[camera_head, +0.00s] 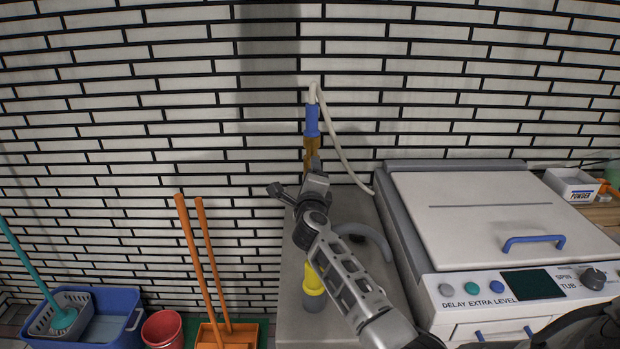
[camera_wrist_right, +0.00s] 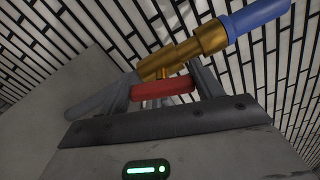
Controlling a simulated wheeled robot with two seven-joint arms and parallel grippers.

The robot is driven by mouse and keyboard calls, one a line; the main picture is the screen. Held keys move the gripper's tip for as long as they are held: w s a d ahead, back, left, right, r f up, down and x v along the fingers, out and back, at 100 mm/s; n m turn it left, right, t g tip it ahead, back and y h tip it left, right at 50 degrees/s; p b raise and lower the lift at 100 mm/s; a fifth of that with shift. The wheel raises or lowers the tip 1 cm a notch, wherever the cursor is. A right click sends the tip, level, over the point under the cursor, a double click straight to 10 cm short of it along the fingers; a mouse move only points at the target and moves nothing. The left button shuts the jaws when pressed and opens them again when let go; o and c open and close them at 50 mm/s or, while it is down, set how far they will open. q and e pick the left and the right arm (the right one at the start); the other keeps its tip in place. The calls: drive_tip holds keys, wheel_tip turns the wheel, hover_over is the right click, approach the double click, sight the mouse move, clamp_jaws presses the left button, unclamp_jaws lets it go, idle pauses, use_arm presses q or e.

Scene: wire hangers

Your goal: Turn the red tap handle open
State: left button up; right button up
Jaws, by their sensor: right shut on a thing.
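The brass tap (camera_head: 310,144) is on the brick wall, with a blue connector (camera_head: 312,120) on it. In the right wrist view the brass tap body (camera_wrist_right: 188,54) runs diagonally, with the blue connector (camera_wrist_right: 255,17) at upper right. The red tap handle (camera_wrist_right: 163,88) lies lengthwise between the two fingers of my right gripper (camera_wrist_right: 163,84), which is shut on it. In the head view my right gripper (camera_head: 313,168) is just below the tap and hides the handle. My left gripper is not in view.
A white hose (camera_head: 335,130) loops from the connector behind the washing machine (camera_head: 470,215) on the right. A grey counter (camera_head: 295,310) with a yellow bottle (camera_head: 313,280) lies below my arm. Orange-handled tools (camera_head: 190,250), a red bucket (camera_head: 163,330) and a blue tub (camera_head: 115,305) stand left.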

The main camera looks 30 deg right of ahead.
drive_tip(key=shift+f+n, duration=0.15)
drive_tip(key=shift+n, duration=1.75)
drive_tip(key=o, duration=1)
drive_tip(key=v, duration=1.6)
drive_tip(key=shift+a, duration=0.1)
